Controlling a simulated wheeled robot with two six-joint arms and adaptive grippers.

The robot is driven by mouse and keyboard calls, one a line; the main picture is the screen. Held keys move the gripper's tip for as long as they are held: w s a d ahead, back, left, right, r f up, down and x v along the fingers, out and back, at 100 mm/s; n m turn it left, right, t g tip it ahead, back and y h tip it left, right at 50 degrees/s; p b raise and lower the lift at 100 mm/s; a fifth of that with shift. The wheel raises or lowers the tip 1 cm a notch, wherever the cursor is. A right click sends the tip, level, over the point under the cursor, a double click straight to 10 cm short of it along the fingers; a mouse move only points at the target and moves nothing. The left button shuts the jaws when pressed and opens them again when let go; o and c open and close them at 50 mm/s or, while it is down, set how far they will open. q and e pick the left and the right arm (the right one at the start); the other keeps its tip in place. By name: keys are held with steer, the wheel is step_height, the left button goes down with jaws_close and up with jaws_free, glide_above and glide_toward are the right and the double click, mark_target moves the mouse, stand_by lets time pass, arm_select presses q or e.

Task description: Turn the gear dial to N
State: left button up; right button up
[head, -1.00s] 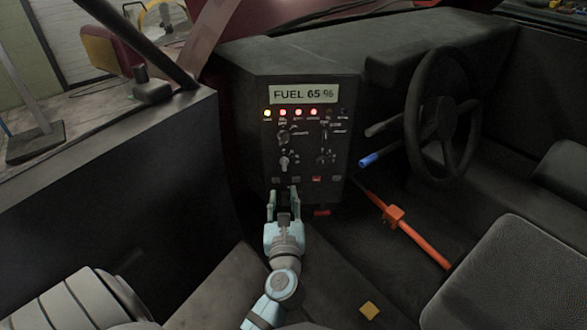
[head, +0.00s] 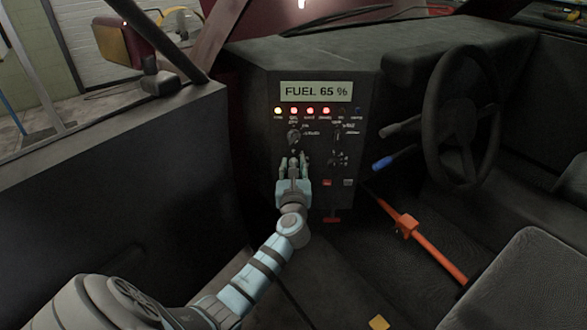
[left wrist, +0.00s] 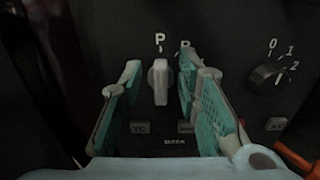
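The gear dial (left wrist: 158,84) is a pale knob on the dark panel, standing upright with its top toward the letter P. A second letter, partly hidden, stands to the right of P. My left gripper (left wrist: 159,78) is open, with its teal fingers on either side of the dial. In this view, gaps show between the fingers and the knob. In the head view my left gripper (head: 293,163) is at the lower left of the console panel and mostly covers the dial. My right gripper is not in view.
A second dial (left wrist: 268,76) marked 0, 1, 2 is to the right. The console carries a fuel display (head: 316,91) reading 65 % and lit lamps. A steering wheel (head: 463,115), a blue-tipped lever (head: 384,163) and an orange lever (head: 434,251) are at the right.

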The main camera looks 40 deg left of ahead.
arm_select(q)
jaws_close()
